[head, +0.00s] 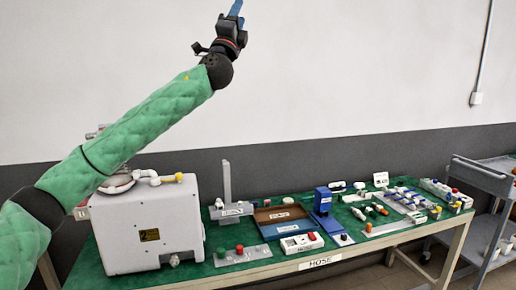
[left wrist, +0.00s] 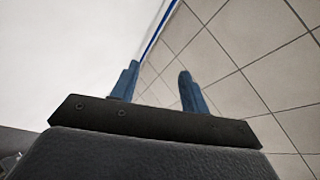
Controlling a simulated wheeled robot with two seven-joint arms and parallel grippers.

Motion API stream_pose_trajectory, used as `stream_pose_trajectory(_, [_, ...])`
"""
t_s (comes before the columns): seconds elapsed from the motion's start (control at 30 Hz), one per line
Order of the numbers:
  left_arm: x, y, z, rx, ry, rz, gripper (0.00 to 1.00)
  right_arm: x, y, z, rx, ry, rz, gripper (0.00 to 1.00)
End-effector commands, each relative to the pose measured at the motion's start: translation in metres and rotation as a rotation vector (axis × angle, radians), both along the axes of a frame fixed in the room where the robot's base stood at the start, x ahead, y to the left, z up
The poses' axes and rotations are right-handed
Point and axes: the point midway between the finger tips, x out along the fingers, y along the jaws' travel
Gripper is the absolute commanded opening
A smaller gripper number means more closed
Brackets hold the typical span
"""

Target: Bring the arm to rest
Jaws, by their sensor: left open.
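My left arm comes in from the left in the head view, in a green quilted sleeve, and reaches up across the picture. My left gripper (head: 236,8) is raised high in front of the white wall, well above the table, with its blue fingertips at the top edge. In the left wrist view its two blue fingers (left wrist: 158,85) stand apart with nothing between them. The gripper is open and empty. My right gripper shows in neither view.
A grey cart (head: 485,177) stands at the right. The air around the raised gripper is clear.

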Motion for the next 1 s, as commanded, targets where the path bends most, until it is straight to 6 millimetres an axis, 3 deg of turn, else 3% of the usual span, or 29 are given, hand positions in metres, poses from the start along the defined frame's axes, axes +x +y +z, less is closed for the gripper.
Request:
stream_pose_trajectory(0.17, [-0.017,0.018,-0.053,-0.337,0.203,-0.041,0.45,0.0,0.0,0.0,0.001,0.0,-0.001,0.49])
stream_pose_trajectory(0.4, [-0.032,0.038,-0.151,-0.649,0.494,-0.05,0.45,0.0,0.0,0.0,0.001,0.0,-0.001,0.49])
stream_pose_trajectory(0.67, [-0.057,0.049,-0.262,-0.863,0.786,-0.035,0.45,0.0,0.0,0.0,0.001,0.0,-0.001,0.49])
stream_pose_trajectory(1.0, [-0.106,0.057,-0.394,-1.038,1.11,-0.01,0.45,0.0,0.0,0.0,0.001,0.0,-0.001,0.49])
